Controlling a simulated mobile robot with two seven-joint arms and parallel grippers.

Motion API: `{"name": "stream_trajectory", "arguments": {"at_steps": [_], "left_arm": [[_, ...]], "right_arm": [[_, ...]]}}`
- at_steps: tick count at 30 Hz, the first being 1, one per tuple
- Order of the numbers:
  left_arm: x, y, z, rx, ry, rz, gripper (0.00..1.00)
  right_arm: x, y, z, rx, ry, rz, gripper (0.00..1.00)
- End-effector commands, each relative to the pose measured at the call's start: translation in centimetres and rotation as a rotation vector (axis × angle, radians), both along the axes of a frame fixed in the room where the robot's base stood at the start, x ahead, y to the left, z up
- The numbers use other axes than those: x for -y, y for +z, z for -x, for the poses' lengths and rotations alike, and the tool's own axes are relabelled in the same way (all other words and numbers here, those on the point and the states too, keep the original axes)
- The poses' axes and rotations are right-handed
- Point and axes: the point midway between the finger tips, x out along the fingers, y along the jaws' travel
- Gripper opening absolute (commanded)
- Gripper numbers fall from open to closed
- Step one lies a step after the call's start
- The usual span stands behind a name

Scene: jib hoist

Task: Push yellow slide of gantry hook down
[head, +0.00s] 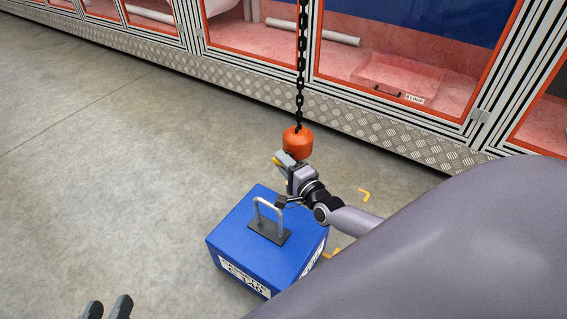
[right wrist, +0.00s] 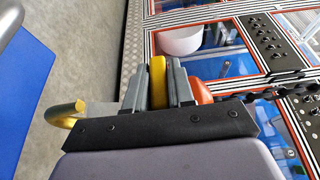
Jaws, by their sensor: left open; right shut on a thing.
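The gantry hook hangs on a black chain (head: 300,70) under an orange block (head: 298,143). My right gripper (head: 284,162) is at the hook just below the block and hides most of it. In the right wrist view, the yellow slide (right wrist: 157,82) sits between the two grey fingers of my right gripper (right wrist: 158,75), which is shut on it. The golden hook tip (right wrist: 66,115) sticks out to the left, and part of the orange block (right wrist: 203,92) shows on the right. My left gripper (head: 107,308) is open and empty at the bottom left of the head view.
A blue box (head: 228,237) with a metal handle (head: 256,212) stands on the floor below the hook. The box also shows in the right wrist view (right wrist: 25,90). Glazed cabinets with orange frames (head: 420,112) line the back. Floor to the left is clear.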

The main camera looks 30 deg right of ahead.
Motion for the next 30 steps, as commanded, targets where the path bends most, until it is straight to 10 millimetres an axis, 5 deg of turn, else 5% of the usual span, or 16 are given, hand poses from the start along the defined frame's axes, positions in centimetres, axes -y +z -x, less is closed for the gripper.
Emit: {"name": "stream_trajectory", "arguments": {"at_steps": [10, 11, 12, 23, 30], "left_arm": [[0.0, 0.0, 0.1, 0.007, 0.001, -0.004, 0.43], [0.0, 0.0, 0.1, 0.006, 0.001, -0.004, 0.43], [0.0, 0.0, 0.1, 0.006, 0.001, -0.004, 0.43], [0.0, 0.1, 0.1, 0.002, -0.001, -0.001, 0.43], [0.7, 0.5, 0.2, -0.051, -0.015, 0.040, 0.43]], "right_arm": [[0.0, -0.6, 0.2, -0.009, 0.000, -0.002, 0.00], [0.0, -0.6, 0.2, -0.010, 0.000, -0.002, 0.33], [0.0, -0.6, 0.2, -0.010, 0.000, -0.002, 0.45], [0.0, -0.3, 0.4, -0.006, 0.000, -0.001, 0.45], [0.0, -0.2, 3.4, -0.009, 0.000, -0.001, 0.45]]}}
